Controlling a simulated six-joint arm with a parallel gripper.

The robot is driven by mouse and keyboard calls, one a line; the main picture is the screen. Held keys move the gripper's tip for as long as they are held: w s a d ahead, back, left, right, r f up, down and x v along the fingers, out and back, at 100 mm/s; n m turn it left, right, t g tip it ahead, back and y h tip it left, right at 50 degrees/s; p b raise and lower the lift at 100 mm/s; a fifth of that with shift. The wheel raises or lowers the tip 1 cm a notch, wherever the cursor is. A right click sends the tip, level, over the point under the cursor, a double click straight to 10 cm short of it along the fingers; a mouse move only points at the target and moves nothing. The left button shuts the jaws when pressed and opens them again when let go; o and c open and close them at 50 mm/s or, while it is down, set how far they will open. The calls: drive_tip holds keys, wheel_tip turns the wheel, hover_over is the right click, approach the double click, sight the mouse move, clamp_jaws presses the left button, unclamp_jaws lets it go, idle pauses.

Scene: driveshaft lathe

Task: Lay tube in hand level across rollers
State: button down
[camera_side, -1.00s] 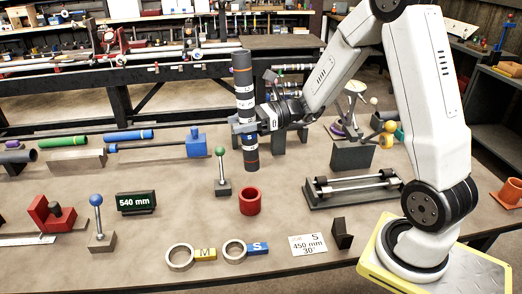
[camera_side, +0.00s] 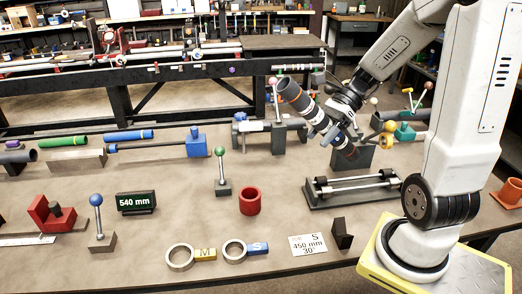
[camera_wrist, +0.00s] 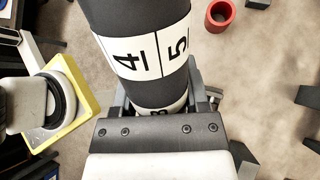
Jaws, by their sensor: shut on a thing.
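The roller stand (camera_side: 330,198), with two parallel metal rods on a dark base, stands on the table below and apart from the tube.
A red ring (camera_side: 250,201) and a green-knobbed lever (camera_side: 221,172) stand left of the rollers. A sign reading "450 mm 30°" (camera_side: 309,244) and a dark wedge (camera_side: 342,234) are in front.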

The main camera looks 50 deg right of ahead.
drive_tip(key=s+d+m+g+h, duration=0.1)
drive_tip(key=s+d+g+h, duration=0.15)
drive_tip(key=s+d, duration=0.35)
drive_tip(key=s+d+m+g+h, duration=0.15)
drive_tip(key=s+d+h, duration=0.25)
drive_tip(key=s, duration=0.4)
drive_tip(key=d+x, duration=0.3)
drive_tip(key=x, duration=1)
drive_tip(key=shift+s+f+g+h, duration=0.35)
drive_tip(key=shift+f+g+h, duration=0.1)
drive_tip(key=shift+f, duration=0.25)
drive_tip(key=shift+w+d+f+m, duration=0.1)
drive_tip(key=shift+w+d+m, duration=0.05)
drive_tip(key=shift+w+m, duration=0.1)
drive_tip(key=shift+w+d+f, duration=1.6)
drive_tip(key=shift+w+d, duration=0.25)
drive_tip(key=shift+d, duration=0.05)
drive_tip(key=shift+w+d+f, duration=0.3)
drive_tip(key=shift+w+d, duration=0.45)
drive_tip(key=shift+w+d+f, duration=0.25)
drive_tip(key=shift+w+d, duration=0.5)
drive_tip(key=shift+x, duration=1.2)
drive_tip(key=shift+w+d+f, duration=0.1)
drive_tip(key=shift+w+d, duration=0.05)
